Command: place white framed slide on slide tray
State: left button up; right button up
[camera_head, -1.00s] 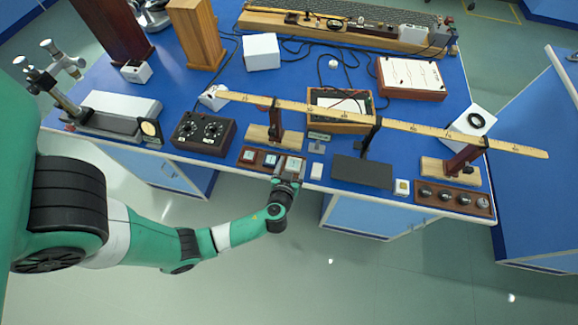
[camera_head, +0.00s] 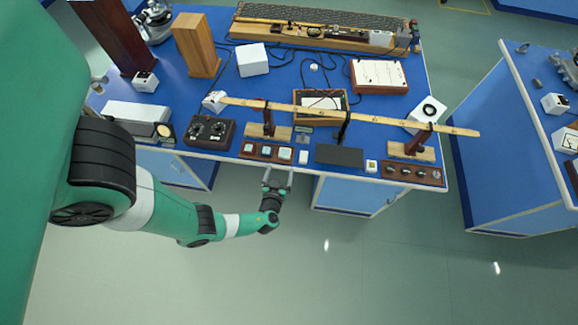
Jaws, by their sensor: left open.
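The slide tray (camera_head: 275,158) is a narrow brown wooden holder at the front edge of the blue bench, left of the middle. Three small light-framed slides sit in it. The rightmost is a white framed slide (camera_head: 285,153), lying in the tray's right end; the others are at its middle (camera_head: 264,150) and left (camera_head: 249,148). My left gripper (camera_head: 278,174) is open and empty, its fingers pointing at the tray from just off the bench's front edge, apart from the slides. My right gripper is not in view.
A small white block (camera_head: 303,157) lies just right of the tray, then a dark flat plate (camera_head: 340,155) and a brown box with several round knobs (camera_head: 412,173). A black two-dial box (camera_head: 209,132) stands left. A long wooden ruler (camera_head: 370,118) spans behind. Floor in front is clear.

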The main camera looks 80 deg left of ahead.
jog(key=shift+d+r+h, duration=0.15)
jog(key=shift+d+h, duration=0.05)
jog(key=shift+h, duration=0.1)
